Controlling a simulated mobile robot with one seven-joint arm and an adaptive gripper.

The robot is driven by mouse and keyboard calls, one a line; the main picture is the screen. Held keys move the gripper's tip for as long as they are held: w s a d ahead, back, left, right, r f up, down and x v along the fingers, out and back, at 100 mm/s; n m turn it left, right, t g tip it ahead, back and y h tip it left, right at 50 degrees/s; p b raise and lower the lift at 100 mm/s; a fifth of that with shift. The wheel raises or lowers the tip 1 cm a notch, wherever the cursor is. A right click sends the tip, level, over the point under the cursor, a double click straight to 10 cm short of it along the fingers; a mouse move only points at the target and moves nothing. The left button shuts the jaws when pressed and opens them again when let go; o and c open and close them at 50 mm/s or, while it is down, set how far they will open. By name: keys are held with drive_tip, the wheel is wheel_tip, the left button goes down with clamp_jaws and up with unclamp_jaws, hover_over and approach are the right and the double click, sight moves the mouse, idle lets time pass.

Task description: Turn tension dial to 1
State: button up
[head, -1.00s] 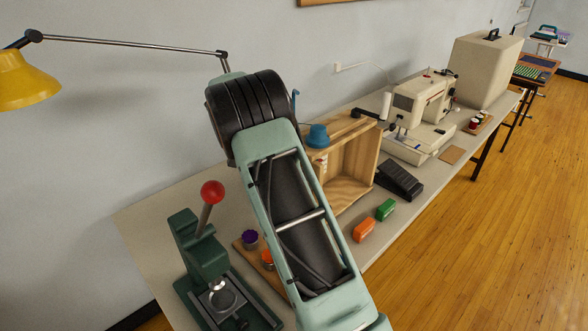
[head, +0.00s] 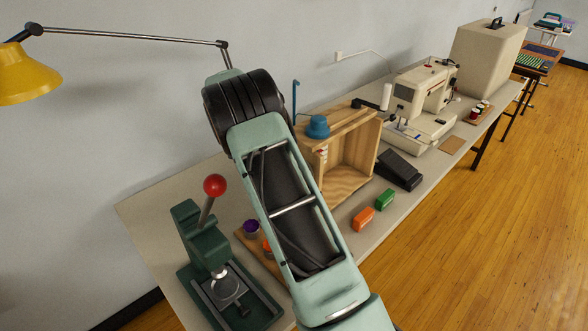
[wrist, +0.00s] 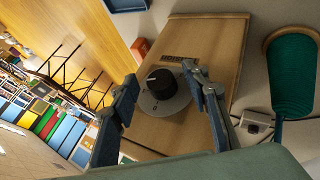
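The tension dial (wrist: 160,80) shows in the wrist view as a black round knob with a white pointer line, on a pale grey disc (wrist: 167,103). The disc sits on a wooden panel (wrist: 205,45) with a small dark label near the knob. My gripper (wrist: 160,76) is open, with one blue-grey finger on each side of the knob and visible gaps between fingers and knob. In the head view my arm covers the gripper, and I cannot make out the dial there.
In the head view, an open wooden box (head: 350,178) with a blue piece (head: 317,127) on top stands beside my arm. A green press (head: 203,243) with a red-knobbed lever is at left; a sewing machine (head: 425,100) stands farther back.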

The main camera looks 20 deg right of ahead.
drive_tip(key=shift+w+a+r, duration=0.1)
drive_tip(key=shift+r, duration=0.05)
drive_tip(key=v, duration=0.7)
drive_tip(key=shift+r, duration=0.25)
